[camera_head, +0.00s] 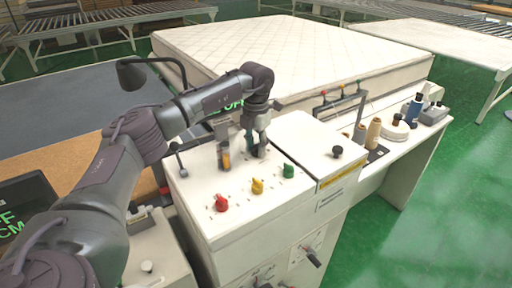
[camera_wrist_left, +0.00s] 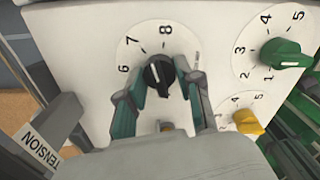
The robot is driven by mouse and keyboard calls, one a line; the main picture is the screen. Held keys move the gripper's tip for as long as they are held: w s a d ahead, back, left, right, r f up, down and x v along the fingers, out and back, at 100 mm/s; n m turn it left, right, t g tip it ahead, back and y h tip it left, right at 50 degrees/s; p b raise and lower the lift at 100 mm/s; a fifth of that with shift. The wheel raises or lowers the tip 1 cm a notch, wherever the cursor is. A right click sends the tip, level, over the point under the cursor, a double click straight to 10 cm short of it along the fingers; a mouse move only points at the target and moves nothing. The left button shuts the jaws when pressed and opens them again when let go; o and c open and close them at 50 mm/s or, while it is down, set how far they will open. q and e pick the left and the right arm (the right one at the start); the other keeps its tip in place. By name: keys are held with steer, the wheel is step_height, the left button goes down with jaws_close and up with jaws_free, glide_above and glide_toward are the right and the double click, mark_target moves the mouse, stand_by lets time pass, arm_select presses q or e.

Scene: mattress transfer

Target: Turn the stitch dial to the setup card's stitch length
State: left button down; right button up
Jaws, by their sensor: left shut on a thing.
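The black dial (camera_wrist_left: 158,72) sits on the white machine top, with 6, 7 and 8 printed around its visible upper side. Its white mark points up between 7 and 8, though I cannot read the exact setting. My left gripper (camera_wrist_left: 159,80) reaches down over it, with one finger on each side, shut on the dial. In the head view the left gripper (camera_head: 243,155) stands at the back of the machine top and mostly hides this dial. A dark panel with green letters (camera_head: 22,212) at the left edge is partly cut off. My right gripper is not in view.
Red (camera_head: 221,203), yellow (camera_head: 257,186) and green (camera_head: 288,171) knobs stand close in front of the gripper. A TENSION label (camera_wrist_left: 42,150) shows in the wrist view. Thread cones (camera_head: 373,133) stand to the right. A mattress (camera_head: 290,55) lies behind.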

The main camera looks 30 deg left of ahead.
mark_target(256, 144)
arm_select(q)
steer(key=m, duration=0.4)
steer(key=shift+m, duration=0.4)
stand_by(0.4)
steer(key=c, duration=0.8)
jaws_free()
steer(key=shift+o, duration=0.2)
steer(key=shift+r, duration=0.15)
step_height(256, 144, up, 12)
steer(key=shift+f, duration=0.2)
